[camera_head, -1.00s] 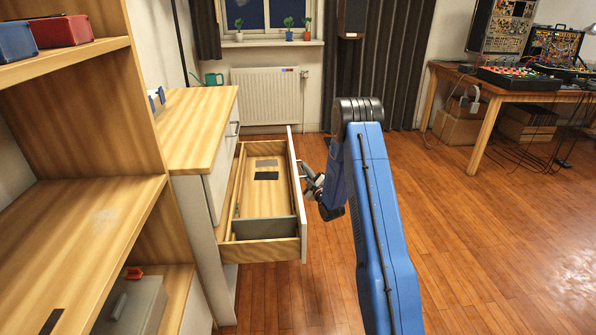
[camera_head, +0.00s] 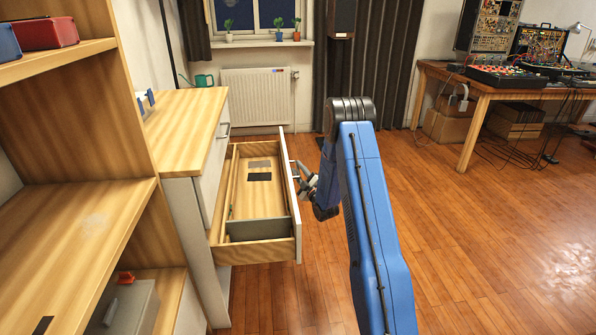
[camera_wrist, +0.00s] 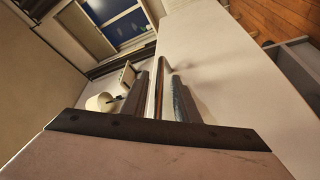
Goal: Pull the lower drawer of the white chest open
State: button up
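The white chest (camera_head: 206,193) with a wooden top stands at the left centre in the head view. The upper drawer (camera_head: 212,180) is shut. My gripper (camera_head: 307,182) is at the outer face of the lower drawer's front. The head view hides most of the handle.
A wooden shelf unit (camera_head: 75,215) stands close on the left, with a grey box (camera_head: 125,305) low down. A radiator (camera_head: 256,97) is behind. A table (camera_head: 455,75) with electronic gear is at the back right.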

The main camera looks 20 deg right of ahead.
jog(key=v, duration=1.7)
jog(key=shift+s+a, duration=0.1)
jog(key=shift+s, duration=0.05)
jog(key=s+a+r+m+g+h, duration=0.1)
jog(key=s+a+r+m+g, duration=0.3)
jog(key=r, duration=0.6)
jog(key=s+a+r+m+g+h, duration=0.15)
jog(key=a+r+g, duration=0.3)
jog(key=r, duration=0.55)
jog(key=s+a+r+m+g, duration=0.2)
jog(key=s+a, duration=0.2)
jog(key=s, duration=0.9)
jog(key=s+a+r+m+g+y, duration=0.1)
jog(key=s+a, duration=0.3)
jog(key=s, duration=1)
jog(key=s+a+r+m+g, duration=0.3)
jog(key=s+a+g, duration=0.1)
jog(key=s, duration=1)
jog(key=shift+a+m+y, duration=0.35)
